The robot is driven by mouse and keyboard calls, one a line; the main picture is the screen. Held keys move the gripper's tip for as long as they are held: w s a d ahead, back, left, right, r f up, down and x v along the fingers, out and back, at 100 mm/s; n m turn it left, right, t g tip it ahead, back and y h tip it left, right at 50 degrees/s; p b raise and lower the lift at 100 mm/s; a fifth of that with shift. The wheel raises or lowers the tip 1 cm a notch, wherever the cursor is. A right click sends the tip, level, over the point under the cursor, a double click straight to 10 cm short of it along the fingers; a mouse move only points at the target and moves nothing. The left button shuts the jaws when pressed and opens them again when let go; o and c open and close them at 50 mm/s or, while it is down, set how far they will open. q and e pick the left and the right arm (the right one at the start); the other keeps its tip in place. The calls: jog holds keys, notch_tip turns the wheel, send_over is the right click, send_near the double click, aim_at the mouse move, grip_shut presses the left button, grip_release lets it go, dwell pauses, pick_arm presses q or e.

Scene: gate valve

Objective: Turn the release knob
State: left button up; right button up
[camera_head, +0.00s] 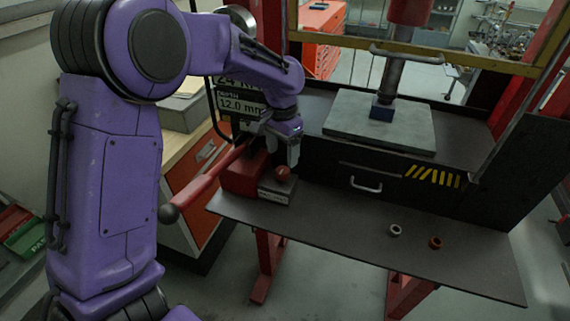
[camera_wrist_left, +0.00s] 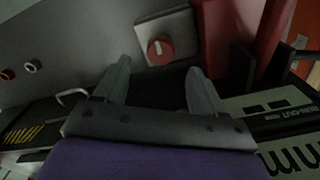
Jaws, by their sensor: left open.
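The release knob (camera_head: 282,173) is a small round red knob on a grey block (camera_head: 277,191) beside the red pump body on the press table. My left gripper (camera_head: 283,152) is just behind and above it in the head view, jaws pointing down. In the left wrist view the red knob (camera_wrist_left: 160,48) shows a pale mark on its face and lies ahead of the gap between the two open fingers (camera_wrist_left: 158,82). The fingers appear apart from the knob, with nothing between them. My right gripper is not in view.
A long red lever (camera_head: 205,183) with a dark ball end slopes out left of the knob. A display (camera_head: 240,102) reading 12.0 mm stands behind my wrist. A grey ring (camera_head: 395,230) and an orange ring (camera_head: 435,242) lie on the dark table (camera_head: 340,225). The table's front right is otherwise clear.

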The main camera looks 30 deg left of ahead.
aim_at(283, 169)
pick_arm(q)
jog(key=f+p, duration=0.1)
jog(key=f, duration=0.5)
jog(key=shift+w+f, duration=0.15)
jog(key=shift+w, duration=0.05)
jog(key=shift+s, duration=0.1)
jog(key=c, duration=1.1)
jog(key=shift+o, duration=0.2)
